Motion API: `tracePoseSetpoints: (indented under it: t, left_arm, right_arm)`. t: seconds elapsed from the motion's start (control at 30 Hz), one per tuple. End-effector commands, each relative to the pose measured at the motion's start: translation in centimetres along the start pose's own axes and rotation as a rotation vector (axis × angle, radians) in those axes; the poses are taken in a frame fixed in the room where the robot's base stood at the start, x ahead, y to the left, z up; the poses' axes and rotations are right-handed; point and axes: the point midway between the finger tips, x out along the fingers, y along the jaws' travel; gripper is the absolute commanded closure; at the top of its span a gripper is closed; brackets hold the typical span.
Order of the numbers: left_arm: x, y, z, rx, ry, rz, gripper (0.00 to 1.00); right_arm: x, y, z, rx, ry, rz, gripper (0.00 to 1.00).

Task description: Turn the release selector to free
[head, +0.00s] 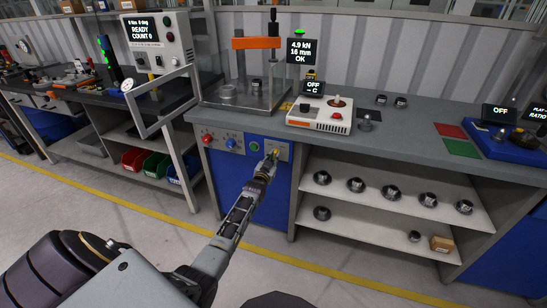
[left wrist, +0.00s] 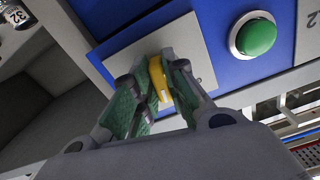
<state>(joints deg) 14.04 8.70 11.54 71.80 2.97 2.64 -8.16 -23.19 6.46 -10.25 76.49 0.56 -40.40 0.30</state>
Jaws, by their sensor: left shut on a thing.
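The release selector is a yellow knob (left wrist: 158,80) on a light grey plate (left wrist: 198,60), at the right end of the panel under the press bench. In the left wrist view the knob sits between my green-padded left fingers, which are shut on it. In the head view my left gripper (head: 270,159) reaches up to the panel and covers most of the knob. Any markings around the selector are hidden or too small to read. My right gripper does not show.
A green button (left wrist: 256,36) sits beside the selector, with a blue button (head: 231,143) and a red button (head: 207,140) further left. Above stands a press with an orange crossbar (head: 256,43). Shelves with several round metal parts (head: 356,185) lie to the right.

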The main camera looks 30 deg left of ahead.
Motion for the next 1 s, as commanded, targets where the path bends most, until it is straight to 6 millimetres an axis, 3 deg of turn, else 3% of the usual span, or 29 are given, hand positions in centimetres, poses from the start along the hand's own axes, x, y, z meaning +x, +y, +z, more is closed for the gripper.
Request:
tracePoseSetpoints:
  t: [0.6, 1.0]
  left_arm:
    - [0.0, -0.2, 0.0, 0.429, -0.001, 0.000, 1.00]
    - [0.0, -0.2, 0.0, 0.522, -0.002, 0.001, 1.00]
  right_arm:
    - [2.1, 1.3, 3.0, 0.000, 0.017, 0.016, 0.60]
    - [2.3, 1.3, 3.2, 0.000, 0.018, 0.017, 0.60]
